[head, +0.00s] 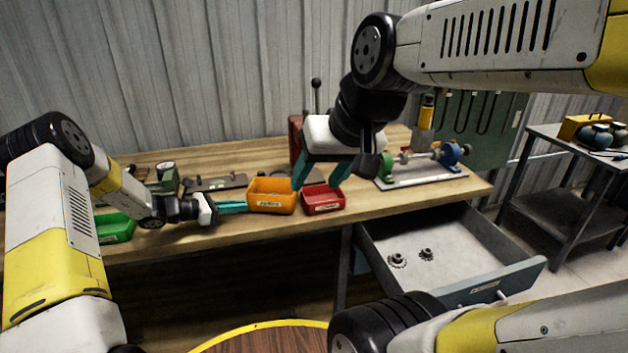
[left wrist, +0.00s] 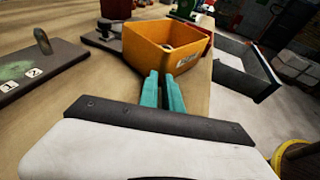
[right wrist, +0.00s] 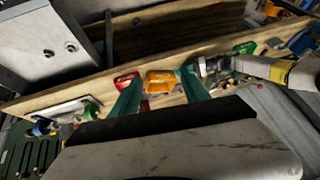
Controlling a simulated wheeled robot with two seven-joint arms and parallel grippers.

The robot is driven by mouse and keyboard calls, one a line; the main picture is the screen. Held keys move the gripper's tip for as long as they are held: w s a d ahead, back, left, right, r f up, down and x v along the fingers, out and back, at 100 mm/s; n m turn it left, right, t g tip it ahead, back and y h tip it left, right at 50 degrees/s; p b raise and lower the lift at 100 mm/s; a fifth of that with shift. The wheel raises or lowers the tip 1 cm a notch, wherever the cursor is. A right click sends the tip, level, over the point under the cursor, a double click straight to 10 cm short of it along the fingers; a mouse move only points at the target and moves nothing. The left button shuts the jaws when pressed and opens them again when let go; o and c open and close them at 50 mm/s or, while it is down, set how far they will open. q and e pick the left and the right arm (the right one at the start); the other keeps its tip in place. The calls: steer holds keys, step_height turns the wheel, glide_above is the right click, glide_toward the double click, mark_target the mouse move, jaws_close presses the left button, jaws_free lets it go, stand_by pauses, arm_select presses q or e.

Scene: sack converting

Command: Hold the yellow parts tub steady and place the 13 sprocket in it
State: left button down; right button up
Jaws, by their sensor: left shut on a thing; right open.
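The yellow parts tub (head: 271,204) sits on the workbench near its front edge. My left gripper (head: 245,206) is shut on its near-left wall; the left wrist view shows the fingertips (left wrist: 161,76) at the tub's rim (left wrist: 150,58). A small round thing (left wrist: 168,47) shows partly inside the tub; I cannot tell what it is. Two dark toothed sprockets, a larger one (head: 397,260) and a smaller one (head: 426,254), lie in the open drawer. Their numbers are not readable. My right gripper (head: 316,187) is open and empty, above the bench near the red tub.
A red tub (head: 322,203) stands just right of the yellow one, and a green tub (head: 116,230) is at the left. The drawer (head: 450,235) is pulled out below the bench's right part. A fixture with a blue end (head: 447,154) stands behind it.

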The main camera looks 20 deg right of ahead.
arm_select(q)
steer(key=c, duration=1.5)
jaws_free()
steer(key=shift+w, duration=0.1)
steer(key=shift+o, duration=0.2)
steer(key=v, duration=1.1)
steer(key=shift+a+r, duration=0.1)
steer(key=shift+a, duration=0.1)
steer(key=shift+s+a+r, duration=0.1)
steer(key=shift+s+r, duration=0.15)
steer(key=s+d+r+m+g+y, duration=0.25)
steer(key=s+r+m, duration=0.4)
steer(key=r, duration=0.35)
steer(key=s+a+r+m+t+y, duration=0.1)
steer(key=s+r+m+y, duration=0.2)
steer(key=s, duration=0.6)
steer(key=s+a+r+m+t+y, duration=0.2)
steer(key=s+r+m, duration=0.4)
steer(key=s, duration=0.3)
steer(key=s+a+r+m+t+y, duration=0.1)
steer(key=s+r+m+y, duration=0.3)
steer(key=s, duration=0.5)
steer(key=shift+a+r+m, duration=0.4)
steer(key=shift+a+m, duration=0.05)
steer(key=shift+m, duration=0.8)
